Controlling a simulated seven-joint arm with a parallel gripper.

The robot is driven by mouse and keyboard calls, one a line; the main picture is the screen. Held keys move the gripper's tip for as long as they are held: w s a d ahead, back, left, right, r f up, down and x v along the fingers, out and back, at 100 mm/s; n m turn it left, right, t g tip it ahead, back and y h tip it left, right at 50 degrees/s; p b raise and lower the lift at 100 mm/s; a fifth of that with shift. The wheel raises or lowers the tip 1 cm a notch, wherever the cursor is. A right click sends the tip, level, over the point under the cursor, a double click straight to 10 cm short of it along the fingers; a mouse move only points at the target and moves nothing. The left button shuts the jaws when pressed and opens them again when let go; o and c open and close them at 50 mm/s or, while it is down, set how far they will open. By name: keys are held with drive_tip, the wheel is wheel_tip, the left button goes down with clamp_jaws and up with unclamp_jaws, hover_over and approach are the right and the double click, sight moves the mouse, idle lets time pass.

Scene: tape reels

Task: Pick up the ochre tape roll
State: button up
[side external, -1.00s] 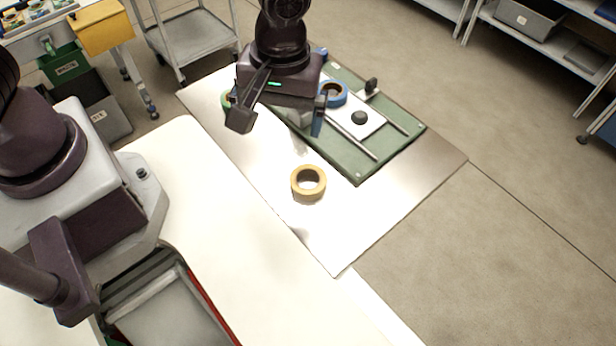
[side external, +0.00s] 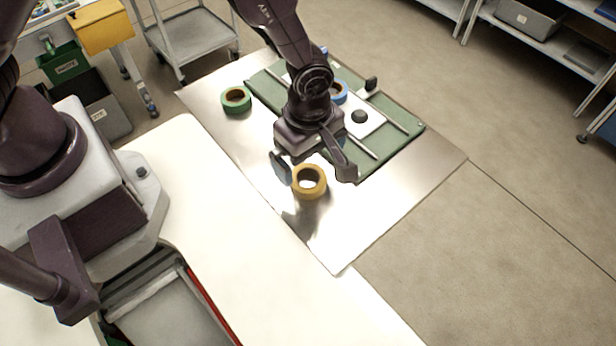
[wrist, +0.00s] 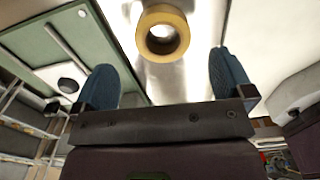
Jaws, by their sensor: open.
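The ochre tape roll (side external: 309,194) lies flat on the shiny metal sheet, its hole facing up. It also shows whole in the wrist view (wrist: 163,48), beyond my fingertips and between their lines. My gripper (side external: 313,174) is open and empty, above the roll and close to it in the side view. Its two blue-padded fingers show apart in the wrist view (wrist: 165,72). The exact height over the roll is hard to tell.
A green tape roll (side external: 236,100) lies at the sheet's left. A blue roll (side external: 339,92) is partly hidden behind my arm. A green board (side external: 405,128) with rails and a dark knob (side external: 359,117) lies behind. The metal sheet (side external: 345,235) is bare in front.

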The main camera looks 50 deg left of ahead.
sight(308, 184)
drive_tip(key=shift+s+f, duration=0.15)
drive_tip(key=shift+f, duration=2.5)
drive_tip(key=c, duration=1)
